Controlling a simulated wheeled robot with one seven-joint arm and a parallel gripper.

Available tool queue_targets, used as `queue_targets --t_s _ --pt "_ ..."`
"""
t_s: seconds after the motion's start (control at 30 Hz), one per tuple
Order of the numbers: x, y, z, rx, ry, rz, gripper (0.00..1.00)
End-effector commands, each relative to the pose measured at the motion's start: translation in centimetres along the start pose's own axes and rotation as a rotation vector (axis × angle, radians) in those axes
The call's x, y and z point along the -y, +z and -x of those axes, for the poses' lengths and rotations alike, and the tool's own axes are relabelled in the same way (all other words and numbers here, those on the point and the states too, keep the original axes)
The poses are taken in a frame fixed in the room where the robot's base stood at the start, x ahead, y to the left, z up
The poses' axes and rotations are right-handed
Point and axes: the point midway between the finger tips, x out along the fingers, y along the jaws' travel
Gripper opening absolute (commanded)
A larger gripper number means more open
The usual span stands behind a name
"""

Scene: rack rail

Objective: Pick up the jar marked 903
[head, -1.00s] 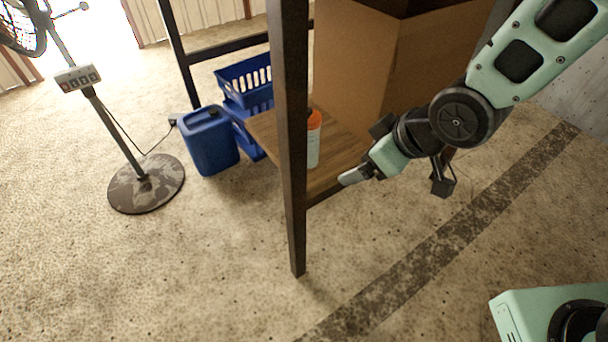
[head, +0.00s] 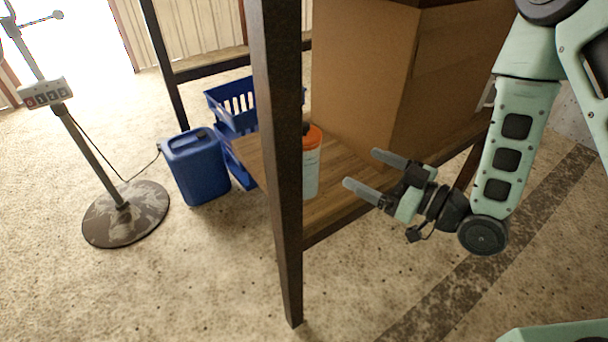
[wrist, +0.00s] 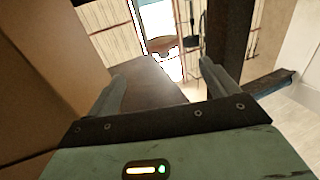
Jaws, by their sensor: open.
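A pale jar with an orange lid (head: 312,165) stands upright on the low wooden shelf (head: 335,205). The dark front post partly hides its left side, and no number can be read on it. My gripper (head: 361,168) is to the right of the jar, apart from it, with its two fingers spread and pointing left toward it. Nothing is between the fingers.
The dark rack post (head: 275,150) stands just left of the jar. A large cardboard box (head: 365,80) fills the shelf behind. Blue baskets (head: 230,105) and a blue canister (head: 195,165) stand beyond the rack. A stand with a round base (head: 125,215) is at left. Front floor is clear.

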Motion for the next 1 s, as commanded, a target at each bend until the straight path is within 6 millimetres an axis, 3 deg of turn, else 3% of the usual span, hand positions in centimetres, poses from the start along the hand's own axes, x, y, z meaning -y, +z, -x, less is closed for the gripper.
queue_targets --t_s 0.17,0.5,0.87,1.0 --pt "0.1 0.4 -1.7 -0.004 -0.002 0.003 0.86" --pt "0.1 -0.1 -8.8 -0.002 -0.001 0.000 0.86" --pt "0.1 0.1 -11.9 0.000 0.001 0.000 0.86" --pt "0.3 0.2 -14.1 -0.001 0.000 0.000 0.86"
